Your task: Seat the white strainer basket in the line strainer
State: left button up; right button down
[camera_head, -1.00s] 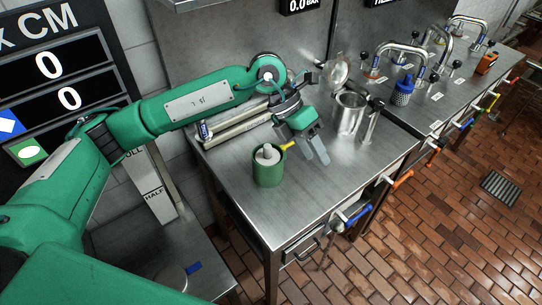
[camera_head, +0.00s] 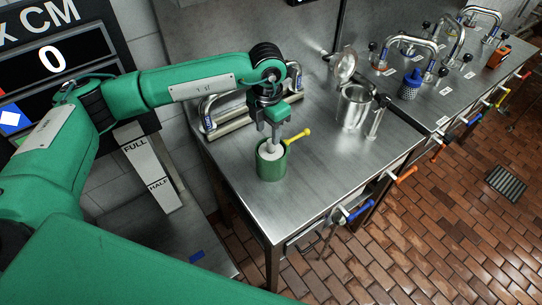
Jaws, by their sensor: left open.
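A white piece with an upright knob (camera_head: 268,152) sits in a green cup (camera_head: 271,170) on the near steel bench. It looks like the white strainer basket; its lower part is hidden in the cup. My left gripper (camera_head: 269,136) points down directly above it, fingers open, with the tips close to the knob. I cannot tell if they touch it. The line strainer (camera_head: 353,108) is the steel cylinder to the right, with its round glass lid (camera_head: 345,66) swung up. My right gripper is out of view.
A yellow-handled item (camera_head: 298,136) is beside the green cup. A blue-topped mesh basket (camera_head: 410,85) stands farther right among curved steel pipes (camera_head: 413,42). Coloured valve handles (camera_head: 358,211) stick out along the bench front. The bench between cup and strainer is clear.

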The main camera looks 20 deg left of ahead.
aim_at(270, 141)
pick_arm(q)
jog(key=shift+f+p, duration=0.25)
jog(key=shift+p, duration=0.05)
jog(key=f, duration=0.1)
jog(key=f+p, duration=0.2)
jog(key=f, duration=0.1)
jog(key=shift+s+d+f, duration=0.1)
jog(key=shift+s+d, duration=0.1)
jog(key=shift+d, duration=0.15)
jog(key=shift+f, duration=0.3)
grip_shut()
